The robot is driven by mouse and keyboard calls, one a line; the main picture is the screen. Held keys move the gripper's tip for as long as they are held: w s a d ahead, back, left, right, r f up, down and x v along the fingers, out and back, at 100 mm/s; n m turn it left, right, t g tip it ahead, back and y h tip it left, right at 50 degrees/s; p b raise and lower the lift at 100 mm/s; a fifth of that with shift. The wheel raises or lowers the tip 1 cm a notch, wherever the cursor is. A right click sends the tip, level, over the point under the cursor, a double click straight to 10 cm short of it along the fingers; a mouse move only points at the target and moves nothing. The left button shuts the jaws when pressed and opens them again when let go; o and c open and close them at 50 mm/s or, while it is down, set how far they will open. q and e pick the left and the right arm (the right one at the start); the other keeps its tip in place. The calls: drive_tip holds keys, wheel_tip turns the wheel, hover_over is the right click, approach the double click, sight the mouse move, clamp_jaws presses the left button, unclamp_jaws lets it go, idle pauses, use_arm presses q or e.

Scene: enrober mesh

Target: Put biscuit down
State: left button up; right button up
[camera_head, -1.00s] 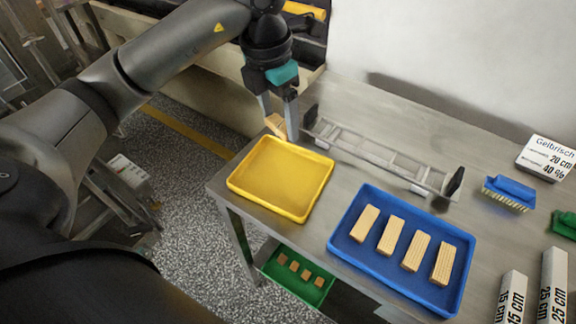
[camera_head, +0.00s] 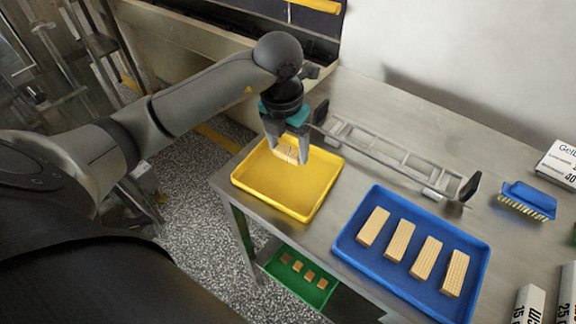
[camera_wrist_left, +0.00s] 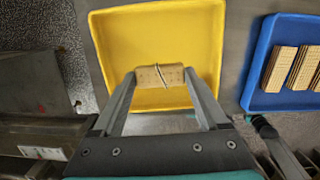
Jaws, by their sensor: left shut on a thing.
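My left gripper (camera_head: 287,154) is shut on a pale tan biscuit (camera_head: 286,148) over the yellow tray (camera_head: 300,211). In the left wrist view the biscuit (camera_wrist_left: 160,77) lies crosswise between the two fingertips, with a slanting crack-like line across its middle. The yellow tray (camera_wrist_left: 160,22) shows behind it, with no other biscuit visible inside. I cannot tell whether the biscuit touches the tray floor. My right gripper is not in view.
A blue tray (camera_head: 345,251) to the right holds several biscuits. A metal frame with black ends (camera_head: 390,155) lies behind the trays. A green tray (camera_head: 300,285) with small pieces sits lower down. A blue brush (camera_head: 527,200) and white labelled blocks (camera_head: 528,304) are at right.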

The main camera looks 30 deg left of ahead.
sight(288, 175)
use_arm(q)
drive_tip(key=shift+f+b, duration=0.35)
drive_tip(key=shift+f, duration=2.6)
drive_tip(key=shift+f, duration=0.1)
drive_tip(key=o, duration=0.5)
drive_tip(key=shift+f, duration=0.1)
drive_tip(key=o, duration=0.4)
drive_tip(key=shift+r, duration=0.2)
drive_tip(key=shift+r, duration=0.35)
drive_tip(key=r, duration=0.3)
drive_tip(key=s+r+p, duration=0.1)
drive_tip(key=r, duration=0.7)
drive_tip(key=shift+s+r+p, duration=0.15)
drive_tip(key=shift+s+p, duration=0.05)
drive_tip(key=shift+p, duration=0.1)
